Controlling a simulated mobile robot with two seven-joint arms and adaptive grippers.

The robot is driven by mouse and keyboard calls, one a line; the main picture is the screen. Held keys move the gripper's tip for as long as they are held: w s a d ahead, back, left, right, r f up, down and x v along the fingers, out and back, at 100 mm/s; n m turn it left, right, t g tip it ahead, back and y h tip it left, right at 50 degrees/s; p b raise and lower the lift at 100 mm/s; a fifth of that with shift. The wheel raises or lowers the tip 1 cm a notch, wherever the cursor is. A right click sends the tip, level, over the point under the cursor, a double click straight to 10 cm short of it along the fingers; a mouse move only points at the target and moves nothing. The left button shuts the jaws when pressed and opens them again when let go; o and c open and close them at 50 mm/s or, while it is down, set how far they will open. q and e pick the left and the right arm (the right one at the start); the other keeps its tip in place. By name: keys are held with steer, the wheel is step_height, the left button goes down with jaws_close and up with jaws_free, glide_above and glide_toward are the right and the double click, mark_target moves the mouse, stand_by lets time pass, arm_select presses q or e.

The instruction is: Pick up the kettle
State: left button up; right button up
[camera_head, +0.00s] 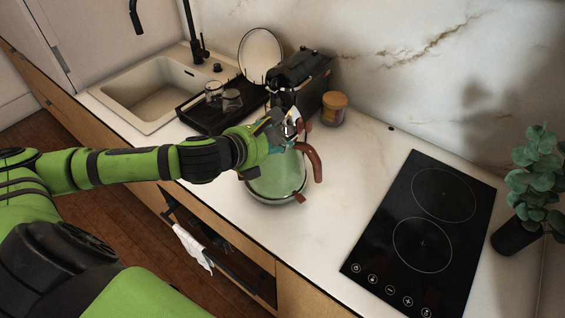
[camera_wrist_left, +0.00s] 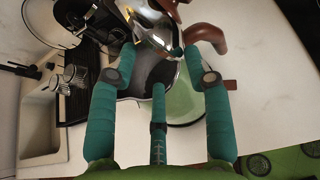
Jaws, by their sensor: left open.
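The kettle (camera_head: 275,180) is pale green with a brown handle (camera_head: 314,163) and stands on the counter left of the hob. In the left wrist view its green body (camera_wrist_left: 183,104) lies beyond and between my fingers, with the brown handle (camera_wrist_left: 205,32) at the top. My left gripper (camera_head: 285,130) is over the top of the kettle and hides part of its lid. In the left wrist view the teal fingers of my left gripper (camera_wrist_left: 160,70) are spread apart. I cannot tell whether they touch the kettle. My right gripper is not in view.
A black hob (camera_head: 421,235) lies to the right, with a potted plant (camera_head: 517,232) beyond it. A jar (camera_head: 334,108), a dark appliance (camera_head: 303,80) and a black drying tray (camera_head: 200,118) stand behind the kettle. The sink (camera_head: 150,95) is at left. Counter between kettle and hob is clear.

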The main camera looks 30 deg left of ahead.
arm_select(q)
steer(key=shift+w+f, duration=0.1)
steer(key=shift+w, duration=0.2)
steer(key=p+x, duration=0.2)
steer(key=x, duration=0.3)
steer(key=shift+w+d, duration=0.1)
steer(key=shift+d, duration=0.1)
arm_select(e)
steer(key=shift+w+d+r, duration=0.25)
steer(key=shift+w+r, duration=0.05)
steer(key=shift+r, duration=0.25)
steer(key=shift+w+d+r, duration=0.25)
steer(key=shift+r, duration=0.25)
arm_select(q)
steer(key=shift+c, duration=0.3)
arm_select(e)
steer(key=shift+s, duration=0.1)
arm_select(q)
jaws_close()
steer(key=shift+w+r, duration=0.1)
steer(key=shift+r, duration=0.2)
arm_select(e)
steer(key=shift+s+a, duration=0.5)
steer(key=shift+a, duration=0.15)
